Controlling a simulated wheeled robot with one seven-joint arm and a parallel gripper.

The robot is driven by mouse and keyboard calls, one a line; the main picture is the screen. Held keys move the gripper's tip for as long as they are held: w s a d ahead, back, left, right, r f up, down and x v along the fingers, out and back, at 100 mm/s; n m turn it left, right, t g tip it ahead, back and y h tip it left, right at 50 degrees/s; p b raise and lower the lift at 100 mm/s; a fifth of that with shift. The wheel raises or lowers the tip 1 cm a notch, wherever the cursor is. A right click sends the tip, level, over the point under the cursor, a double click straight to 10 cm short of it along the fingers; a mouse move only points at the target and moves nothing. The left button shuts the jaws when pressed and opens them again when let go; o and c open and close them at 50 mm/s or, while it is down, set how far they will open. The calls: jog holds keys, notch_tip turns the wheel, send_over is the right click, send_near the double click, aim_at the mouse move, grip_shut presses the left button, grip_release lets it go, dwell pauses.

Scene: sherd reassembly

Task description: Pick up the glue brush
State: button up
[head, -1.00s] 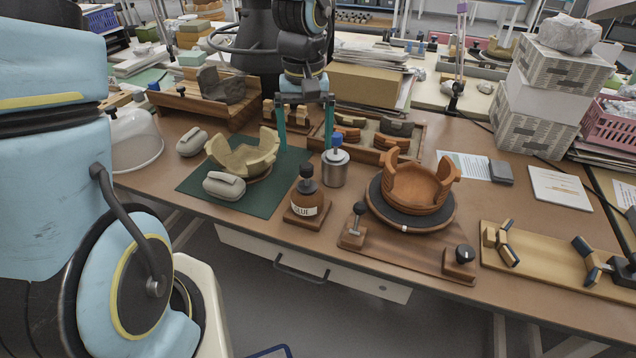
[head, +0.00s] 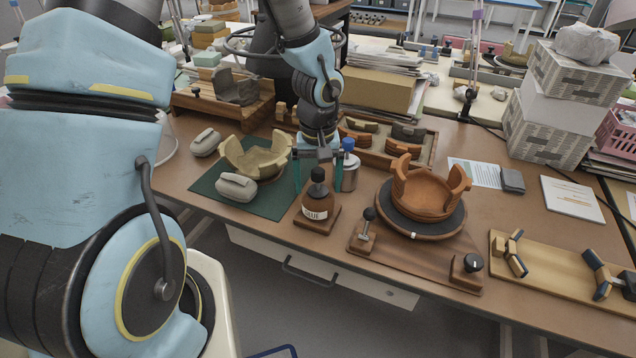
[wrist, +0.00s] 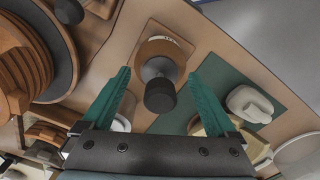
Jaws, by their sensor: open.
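The glue brush (head: 318,180) shows as a dark rounded handle standing upright in the neck of a brown bottle labelled GLUE (head: 316,211). The bottle sits on a small wooden base. Its bristles are hidden inside the bottle. My gripper (head: 317,183) is open, with teal fingers pointing down on either side of the handle as seen in the head view. In the wrist view the dark brush handle (wrist: 160,96) lies between the spread fingers (wrist: 158,75), touching neither. I cannot tell how far the fingertips reach down along it.
A metal pot with a blue top (head: 349,172) stands close to the right finger. A partly rebuilt orange bowl (head: 428,197) sits on a turntable to the right.

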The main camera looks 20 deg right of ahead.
jog(key=c, duration=1.1)
jog(key=shift+o, duration=0.2)
jog(key=shift+r, duration=0.1)
